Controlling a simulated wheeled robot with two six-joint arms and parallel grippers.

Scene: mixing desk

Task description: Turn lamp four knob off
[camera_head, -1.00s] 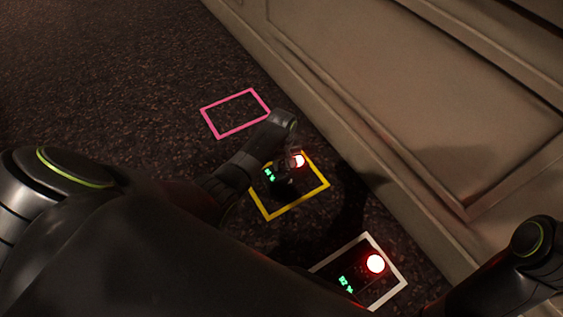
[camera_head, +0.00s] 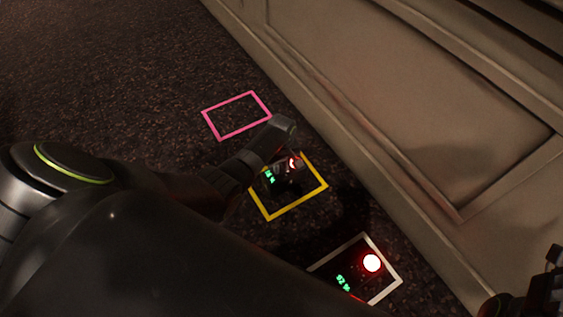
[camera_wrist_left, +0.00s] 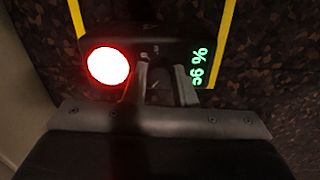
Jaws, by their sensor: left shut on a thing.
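A dark control unit with a round red light and a green percent readout (camera_head: 269,177) lies inside a yellow frame (camera_head: 270,214). My left gripper (camera_head: 286,166) is over this unit and partly covers its light. In the left wrist view, the fingers (camera_wrist_left: 157,82) are shut on a small knob between the glowing red-white light (camera_wrist_left: 108,66) and the green readout (camera_wrist_left: 197,67). The fingers hide most of the knob. No lamp number is legible. At the bottom right, part of my right arm shows, dark and cut off by the edge; its jaws cannot be made out.
A second unit with a lit red light (camera_head: 372,263) and a green readout (camera_head: 343,283) lies in a white frame (camera_head: 393,270). An empty pink frame (camera_head: 206,124) lies farther back. A panelled wooden side (camera_head: 400,130) rises along the right. Dark speckled surface is free at upper left.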

